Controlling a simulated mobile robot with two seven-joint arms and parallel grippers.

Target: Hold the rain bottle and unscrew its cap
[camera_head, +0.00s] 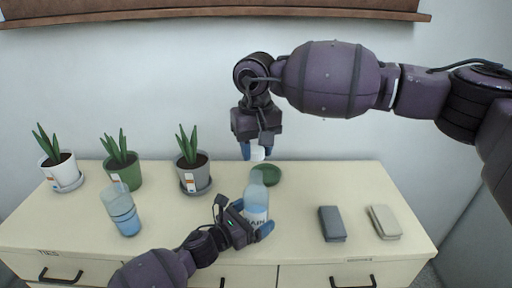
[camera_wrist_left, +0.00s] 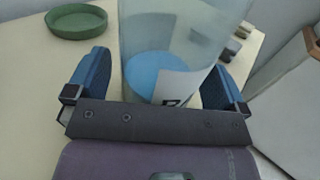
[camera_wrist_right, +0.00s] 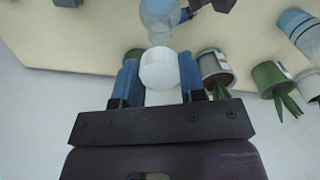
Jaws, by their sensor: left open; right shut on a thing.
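The rain bottle (camera_head: 258,192) is clear with blue liquid and a label whose dark lettering is partly hidden. It stands upright near the middle of the cabinet top, and it also fills the middle of the left wrist view (camera_wrist_left: 180,45). My left gripper (camera_head: 250,218) is open, with its blue fingers on either side of the bottle's lower part. My right gripper (camera_head: 257,153) is shut on the white cap (camera_wrist_right: 159,68), pointing down above the bottle. The cap looks apart from the bottle's neck, with a small gap below it in the head view.
A green dish (camera_head: 268,173) lies just behind the bottle. A dark grey block (camera_head: 332,223) and a beige block (camera_head: 384,221) lie at right. The top's back right is clear.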

